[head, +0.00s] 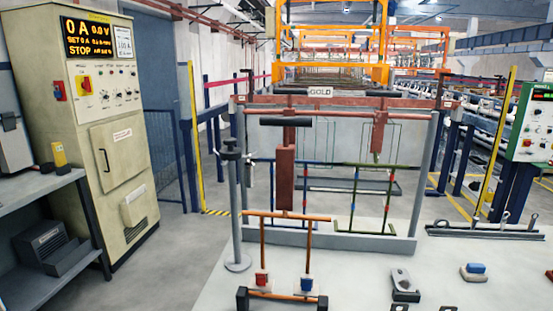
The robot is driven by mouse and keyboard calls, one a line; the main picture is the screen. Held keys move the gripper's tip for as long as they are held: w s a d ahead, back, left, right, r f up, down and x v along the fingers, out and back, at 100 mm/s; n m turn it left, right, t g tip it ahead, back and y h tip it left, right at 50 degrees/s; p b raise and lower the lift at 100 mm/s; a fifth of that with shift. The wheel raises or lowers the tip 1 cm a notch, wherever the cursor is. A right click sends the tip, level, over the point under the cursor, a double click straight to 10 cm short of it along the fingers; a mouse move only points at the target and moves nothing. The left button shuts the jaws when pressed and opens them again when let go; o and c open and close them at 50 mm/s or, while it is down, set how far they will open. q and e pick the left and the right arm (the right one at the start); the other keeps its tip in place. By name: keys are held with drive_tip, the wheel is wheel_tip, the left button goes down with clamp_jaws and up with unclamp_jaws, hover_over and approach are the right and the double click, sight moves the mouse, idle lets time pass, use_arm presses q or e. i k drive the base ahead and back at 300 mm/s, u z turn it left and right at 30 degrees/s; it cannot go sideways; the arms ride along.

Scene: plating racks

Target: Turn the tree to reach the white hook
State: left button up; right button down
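I cannot tell for sure which thing is the tree. A copper-coloured rack (263,240) stands upright at the front centre of the pale table, with a red clip (261,280) and a blue clip (307,284) low on its legs. A copper bar (285,178) with a black crosspiece (285,122) rises above it. A grey post (235,205) on a round base stands just left of it. I cannot make out a white hook clearly. Neither of my grippers is in view.
Behind stands a grey frame (434,160) with a GOLD sign (320,92), holding green-legged racks (390,200). Small metal parts (400,280), a blue-topped block (474,268) and a dark hook rack (485,231) lie at right. A control cabinet (110,140) and shelf (45,190) stand left.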

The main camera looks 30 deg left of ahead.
sight(230, 153)
drive_tip(key=k, duration=0.8)
drive_tip(key=u, duration=0.95)
drive_tip(key=i, duration=0.5)
